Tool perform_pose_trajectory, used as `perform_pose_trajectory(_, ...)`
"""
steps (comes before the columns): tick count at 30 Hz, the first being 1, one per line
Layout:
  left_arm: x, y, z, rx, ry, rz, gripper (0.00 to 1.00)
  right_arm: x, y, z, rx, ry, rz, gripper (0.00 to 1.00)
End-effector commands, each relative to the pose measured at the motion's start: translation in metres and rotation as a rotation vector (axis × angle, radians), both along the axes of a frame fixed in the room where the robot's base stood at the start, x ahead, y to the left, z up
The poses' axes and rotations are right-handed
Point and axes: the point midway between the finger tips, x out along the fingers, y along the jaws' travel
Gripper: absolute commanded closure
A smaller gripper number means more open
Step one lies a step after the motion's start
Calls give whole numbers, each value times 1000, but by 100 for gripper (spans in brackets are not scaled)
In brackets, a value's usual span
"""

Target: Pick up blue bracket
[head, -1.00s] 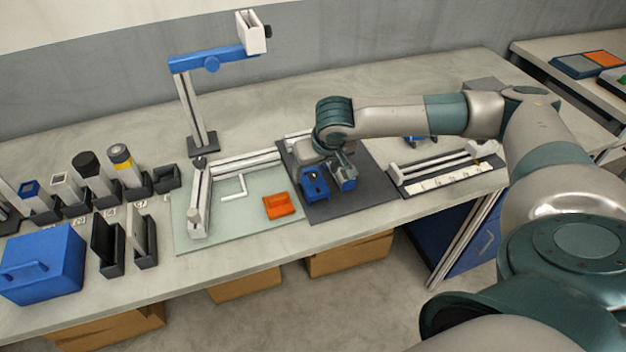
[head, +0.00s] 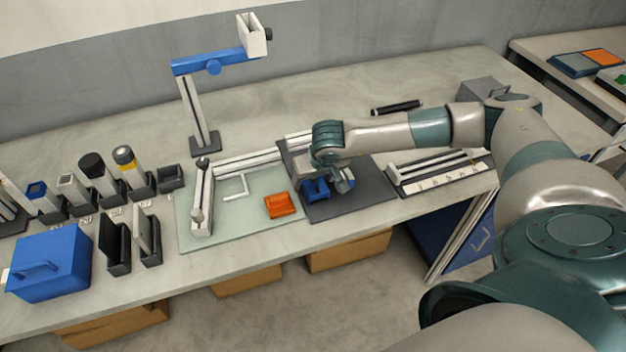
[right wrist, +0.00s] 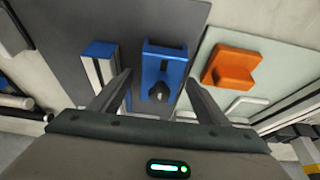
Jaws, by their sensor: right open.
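The blue bracket (head: 316,190) lies on the dark grey mat, partly hidden by my right gripper in the head view. In the right wrist view the bracket (right wrist: 163,62) is a blue channel-shaped piece with a dark knob at its near end. My right gripper (right wrist: 159,80) is open, with one finger on each side of the bracket. It is over the mat in the head view (head: 332,178), pointing down. I cannot tell whether the fingers touch the bracket. My left gripper is not in view.
A white bar with a blue top (right wrist: 100,50) stands close to the left finger in the wrist view. An orange bracket (head: 280,205) lies on the pale green mat (head: 260,229). A blue-armed stand (head: 190,110) and white rails (head: 440,168) are nearby.

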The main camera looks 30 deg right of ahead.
Motion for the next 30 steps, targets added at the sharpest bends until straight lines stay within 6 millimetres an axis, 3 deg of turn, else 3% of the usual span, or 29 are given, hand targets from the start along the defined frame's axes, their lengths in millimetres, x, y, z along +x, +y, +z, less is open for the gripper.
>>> perform_pose_trajectory(13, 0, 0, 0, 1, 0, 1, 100, 0, 0, -1, 0, 0, 0, 31)
perform_pose_trajectory(14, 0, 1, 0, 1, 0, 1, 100, 0, 0, -1, 0, 0, 0, 34)
perform_pose_trajectory(20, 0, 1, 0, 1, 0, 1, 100, 0, 0, -1, 0, 0, 0, 81)
perform_pose_trajectory(30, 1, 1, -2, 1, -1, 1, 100, 1, 0, 1, 1, -1, -1, 84)
